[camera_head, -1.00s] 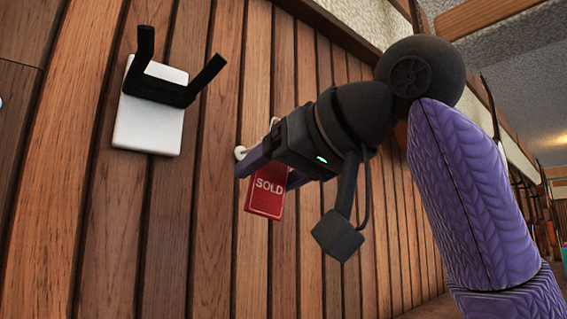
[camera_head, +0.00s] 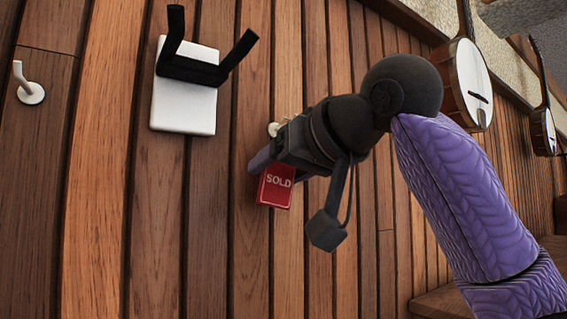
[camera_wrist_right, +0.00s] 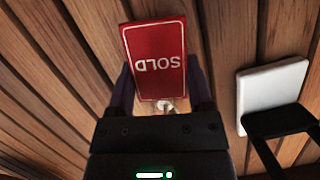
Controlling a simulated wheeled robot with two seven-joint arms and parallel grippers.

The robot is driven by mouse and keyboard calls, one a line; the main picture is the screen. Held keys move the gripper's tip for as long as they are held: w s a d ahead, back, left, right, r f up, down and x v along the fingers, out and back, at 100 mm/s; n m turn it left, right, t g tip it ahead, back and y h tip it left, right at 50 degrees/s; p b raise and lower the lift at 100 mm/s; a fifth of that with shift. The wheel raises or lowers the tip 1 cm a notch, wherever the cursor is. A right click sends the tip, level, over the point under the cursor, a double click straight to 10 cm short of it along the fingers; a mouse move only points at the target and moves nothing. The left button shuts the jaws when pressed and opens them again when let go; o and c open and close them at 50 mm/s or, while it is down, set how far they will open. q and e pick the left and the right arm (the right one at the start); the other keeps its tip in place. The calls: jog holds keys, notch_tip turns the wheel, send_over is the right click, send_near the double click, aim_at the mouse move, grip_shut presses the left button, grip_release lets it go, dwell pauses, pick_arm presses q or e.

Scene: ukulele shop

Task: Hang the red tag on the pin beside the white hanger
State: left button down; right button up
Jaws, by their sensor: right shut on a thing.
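The white hanger (camera_head: 183,106) is a white plate with two black prongs on the wood wall, also in the right wrist view (camera_wrist_right: 268,88). A white pin (camera_head: 274,129) to its right is partly hidden behind my right gripper (camera_head: 262,166). A small pale piece (camera_wrist_right: 167,104) shows between the fingers in the wrist view. The red tag (camera_head: 276,187), marked SOLD, hangs below my right gripper, which is shut on it; the tag's face also shows in the wrist view (camera_wrist_right: 155,50). I cannot tell whether the tag's loop is around the pin. My left gripper is out of view.
Another white pin (camera_head: 30,92) is on the wall to the left of the hanger. Banjos (camera_head: 466,85) hang on the wall at the upper right. The wall below the hanger and tag is bare planks (camera_head: 210,255).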

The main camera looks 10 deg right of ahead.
dwell(0.4)
jog(key=o, duration=1.3)
jog(key=shift+s, duration=0.1)
